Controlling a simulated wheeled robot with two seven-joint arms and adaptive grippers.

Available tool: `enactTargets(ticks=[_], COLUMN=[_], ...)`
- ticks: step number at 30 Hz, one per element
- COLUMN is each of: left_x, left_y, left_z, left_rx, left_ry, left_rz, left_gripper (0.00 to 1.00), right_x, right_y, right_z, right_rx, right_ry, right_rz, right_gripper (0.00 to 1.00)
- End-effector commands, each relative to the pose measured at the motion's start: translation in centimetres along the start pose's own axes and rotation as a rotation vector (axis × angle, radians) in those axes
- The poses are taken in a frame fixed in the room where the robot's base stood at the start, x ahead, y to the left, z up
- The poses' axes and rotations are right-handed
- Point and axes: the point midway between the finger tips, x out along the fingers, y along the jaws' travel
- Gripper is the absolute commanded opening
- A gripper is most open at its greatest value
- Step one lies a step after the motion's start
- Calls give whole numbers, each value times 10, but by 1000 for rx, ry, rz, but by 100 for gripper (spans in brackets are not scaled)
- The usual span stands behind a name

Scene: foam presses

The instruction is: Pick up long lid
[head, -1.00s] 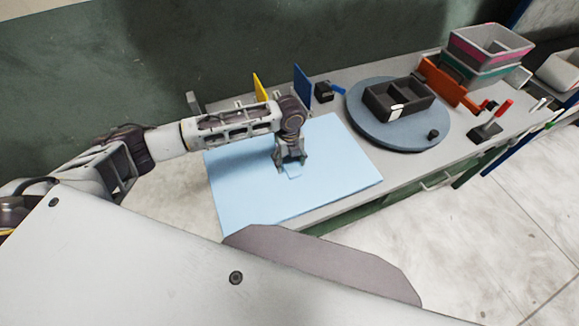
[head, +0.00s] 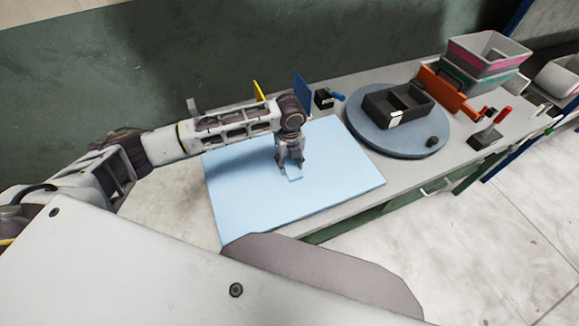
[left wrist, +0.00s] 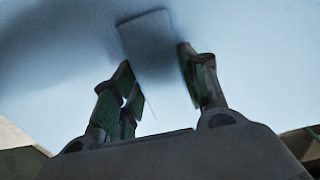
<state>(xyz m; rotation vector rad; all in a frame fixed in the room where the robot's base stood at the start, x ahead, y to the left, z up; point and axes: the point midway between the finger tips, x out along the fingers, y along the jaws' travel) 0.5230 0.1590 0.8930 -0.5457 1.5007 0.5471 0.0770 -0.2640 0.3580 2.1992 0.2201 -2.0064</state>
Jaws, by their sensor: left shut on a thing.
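The long lid (head: 294,178) is a small pale blue rectangular piece, close in colour to the light blue mat (head: 235,205) under it. In the head view its near end shows just below my left gripper (head: 290,168), which points down over the middle of the mat. In the left wrist view the lid (left wrist: 146,38) lies between the two fingers of the left gripper (left wrist: 158,76), which is shut on it. The fingers hide part of the lid in the head view. I cannot tell whether it is clear of the mat. My right gripper is not in view.
A round grey turntable (head: 375,140) with a dark divided box (head: 405,95) stands right of the mat. Blue (head: 303,92) and yellow (head: 259,90) panels stand behind the arm. Stacked bins (head: 485,55) and a red-handled clamp (head: 490,130) are farther right. The mat's front is clear.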

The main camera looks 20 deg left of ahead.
Motion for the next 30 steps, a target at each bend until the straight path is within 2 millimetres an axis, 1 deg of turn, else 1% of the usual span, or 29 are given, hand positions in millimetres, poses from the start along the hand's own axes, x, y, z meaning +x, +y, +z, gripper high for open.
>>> enactTargets(ticks=[1,8,15,18,21,24,30], left_x=[-8,-51,-99,-116,-131,-141,-152], left_y=[-1,-1,-1,-1,-1,-1,0], left_z=[1,1,1,0,1,0,0], left_rx=[0,-1,-1,-1,-1,0,-1], left_ry=[-1,-2,-2,-1,-2,1,0], left_rz=[-4,-4,-4,-3,-4,-2,-2], left_gripper=[18,18,18,18,18,18,18], right_x=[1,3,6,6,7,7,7], right_y=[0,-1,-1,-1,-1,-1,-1], right_z=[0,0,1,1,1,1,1], right_rx=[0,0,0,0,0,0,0], right_ry=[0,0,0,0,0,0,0], right_rz=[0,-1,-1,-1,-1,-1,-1], right_gripper=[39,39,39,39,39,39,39])
